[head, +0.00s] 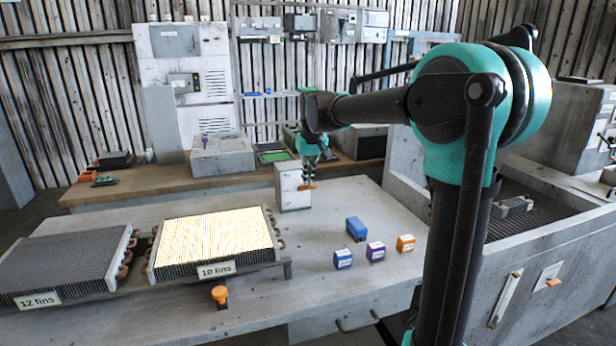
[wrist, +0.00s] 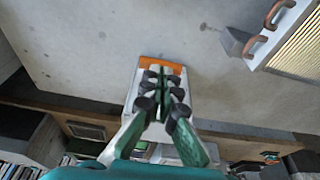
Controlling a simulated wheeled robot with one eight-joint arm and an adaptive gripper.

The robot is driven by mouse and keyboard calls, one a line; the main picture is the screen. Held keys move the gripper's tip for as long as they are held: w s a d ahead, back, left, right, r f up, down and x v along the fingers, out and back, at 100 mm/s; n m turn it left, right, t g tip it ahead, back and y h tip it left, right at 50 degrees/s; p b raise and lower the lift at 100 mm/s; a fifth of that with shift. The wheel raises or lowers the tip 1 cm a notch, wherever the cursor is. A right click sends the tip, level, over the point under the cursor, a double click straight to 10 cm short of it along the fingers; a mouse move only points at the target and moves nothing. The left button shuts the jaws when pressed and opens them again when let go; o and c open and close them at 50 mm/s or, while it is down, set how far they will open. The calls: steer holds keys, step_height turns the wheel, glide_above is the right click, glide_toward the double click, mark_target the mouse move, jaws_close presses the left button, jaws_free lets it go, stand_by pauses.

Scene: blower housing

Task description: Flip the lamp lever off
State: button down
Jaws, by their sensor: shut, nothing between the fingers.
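A pale grey box (head: 291,188) stands on the worktop with an orange piece (head: 307,187) at its side, which looks like the lever; I cannot read any label on it. My gripper (head: 308,178) points down right at the orange piece, shut and empty. In the wrist view the gripper (wrist: 164,78) is over the box (wrist: 132,92), and the orange piece (wrist: 162,61) shows just beyond the fingertips. I cannot tell whether they touch. The fingers hide part of the box top. The fin block marked 10 fins (head: 215,243) is brightly lit.
A darker fin block marked 12 fins (head: 60,265) lies at the left. An orange knob (head: 220,296) stands at the front edge. Blue (head: 343,259), purple (head: 376,251) and orange (head: 405,243) small blocks and a longer blue block (head: 356,228) lie right of the gripper. Bare worktop lies between.

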steer(key=shift+s+d+f+t, duration=0.1)
steer(key=shift+s+f+t, duration=0.15)
steer(key=shift+t, duration=0.05)
steer(key=shift+s+f+t, duration=0.3)
steer(key=shift+t, duration=0.1)
steer(key=f+t+y, duration=0.1)
steer(key=f+t, duration=0.1)
steer(key=s+f+t+y, duration=0.1)
steer(key=f+t, duration=0.2)
steer(key=s+d+f+t, duration=0.1)
steer(key=f+t, duration=0.1)
steer(key=shift+s+f+y, duration=0.2)
steer(key=shift+f+y, duration=0.05)
steer(key=shift+y, duration=0.15)
steer(key=shift+w+a+f+t, duration=0.1)
steer(key=shift+w+f+t, duration=0.05)
steer(key=shift+f, duration=0.65)
steer(key=shift+w+f+t, duration=0.1)
steer(key=shift+f+t, duration=0.05)
steer(key=shift+f, duration=0.6)
